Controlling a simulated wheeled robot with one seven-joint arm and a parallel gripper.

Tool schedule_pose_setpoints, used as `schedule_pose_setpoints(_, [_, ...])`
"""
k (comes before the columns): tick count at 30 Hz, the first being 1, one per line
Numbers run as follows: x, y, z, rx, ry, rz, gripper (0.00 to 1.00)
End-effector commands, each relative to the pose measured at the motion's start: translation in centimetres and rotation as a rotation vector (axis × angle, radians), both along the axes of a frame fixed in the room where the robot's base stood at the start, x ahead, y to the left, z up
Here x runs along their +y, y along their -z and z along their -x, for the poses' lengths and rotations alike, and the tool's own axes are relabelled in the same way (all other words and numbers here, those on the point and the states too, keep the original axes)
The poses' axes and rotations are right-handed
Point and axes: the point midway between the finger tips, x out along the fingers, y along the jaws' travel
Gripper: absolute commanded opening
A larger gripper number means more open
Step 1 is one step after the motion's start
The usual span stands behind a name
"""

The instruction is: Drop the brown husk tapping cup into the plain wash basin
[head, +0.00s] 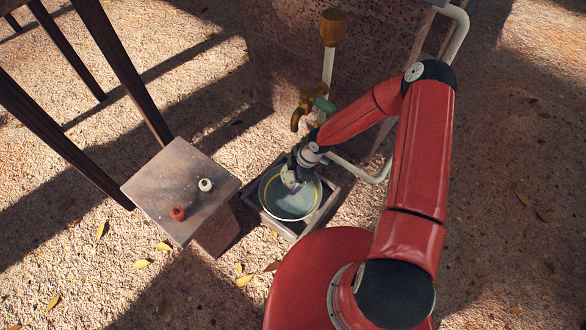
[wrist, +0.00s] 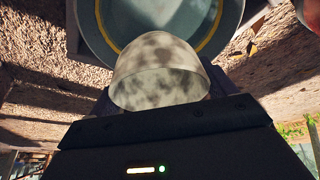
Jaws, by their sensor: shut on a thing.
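My gripper (head: 293,172) is shut on a pale, mottled cup (wrist: 160,78) and holds it over the basin. The cup also shows small in the head view (head: 288,178), partly hidden by my gripper. It looks cream-grey rather than brown, and shade falls across it. A round blue-grey basin (head: 290,207) with a yellow ring inside stands below; its rim area also fills the top of the wrist view (wrist: 232,22). It is the only basin in view. I cannot tell the gap between cup and basin. No separate cup that is clearly brown husk shows.
The basin sits in a square grey surround (head: 328,205) by a stone wall (head: 285,60) with a tap (head: 303,105) and pipe. A stone block (head: 165,185) to the left bears a small red thing (head: 178,214) and a white one (head: 205,185). Dark posts stand farther left.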

Motion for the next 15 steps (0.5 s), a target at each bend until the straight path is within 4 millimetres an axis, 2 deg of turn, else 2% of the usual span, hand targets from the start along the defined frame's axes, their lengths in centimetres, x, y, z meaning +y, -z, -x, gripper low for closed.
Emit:
schedule_pose_setpoints(5, [0.0,1.3,0.0,0.001,-0.003,0.000,0.59])
schedule_pose_setpoints(15, [0.0,5.2,0.1,0.002,0.000,0.000,0.59])
